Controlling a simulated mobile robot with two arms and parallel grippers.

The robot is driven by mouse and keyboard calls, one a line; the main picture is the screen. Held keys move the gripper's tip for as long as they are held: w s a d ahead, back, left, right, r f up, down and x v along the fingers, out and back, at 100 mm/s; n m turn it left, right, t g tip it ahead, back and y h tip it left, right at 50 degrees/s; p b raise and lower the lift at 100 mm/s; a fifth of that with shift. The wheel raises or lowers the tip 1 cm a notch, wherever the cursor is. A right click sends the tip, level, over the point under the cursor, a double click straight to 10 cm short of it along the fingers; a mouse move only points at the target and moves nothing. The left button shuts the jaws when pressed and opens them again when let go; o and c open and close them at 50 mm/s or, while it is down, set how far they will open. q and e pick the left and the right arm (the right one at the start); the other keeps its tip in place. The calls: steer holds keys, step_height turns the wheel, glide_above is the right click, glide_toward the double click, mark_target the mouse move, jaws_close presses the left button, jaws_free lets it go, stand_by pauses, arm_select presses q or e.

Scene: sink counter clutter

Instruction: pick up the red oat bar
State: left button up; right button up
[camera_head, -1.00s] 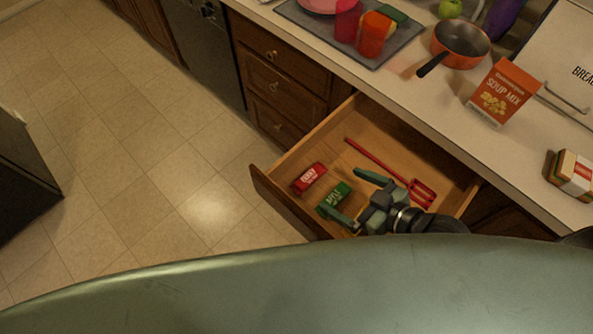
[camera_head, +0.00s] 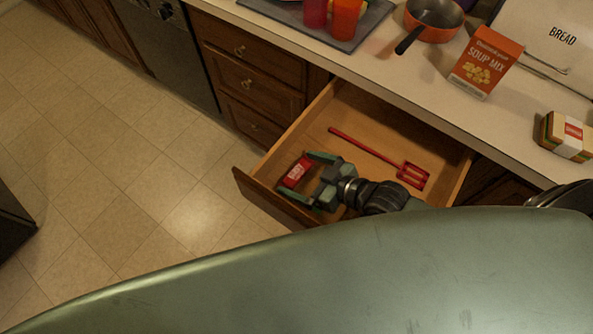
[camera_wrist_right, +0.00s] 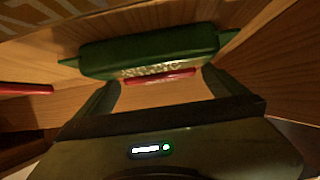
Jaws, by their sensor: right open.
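The red oat bar (camera_head: 297,172) lies in the open drawer (camera_head: 284,140), near its front left corner. My right gripper (camera_head: 296,174) is open inside the drawer, with its fingers on either side of the red bar. No grip on the bar shows. In the right wrist view, a dark green bar (camera_wrist_right: 150,50) spans the area in front of the open fingers, and a red strip (camera_wrist_right: 160,77) shows below it, partly covered. The green bar is mostly hidden by my gripper in the head view. My left gripper is not in view.
A red slotted utensil (camera_head: 365,148) lies further back in the drawer. On the counter are a soup mix box (camera_head: 484,65), an orange pan (camera_head: 433,22), a sandwich-like item (camera_head: 567,137) and a bread box (camera_head: 545,40). The floor left of the drawer is clear.

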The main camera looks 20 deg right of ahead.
steer(key=shift+w+a+f, duration=0.1)
steer(key=c, duration=1.2)
steer(key=shift+o, duration=0.2)
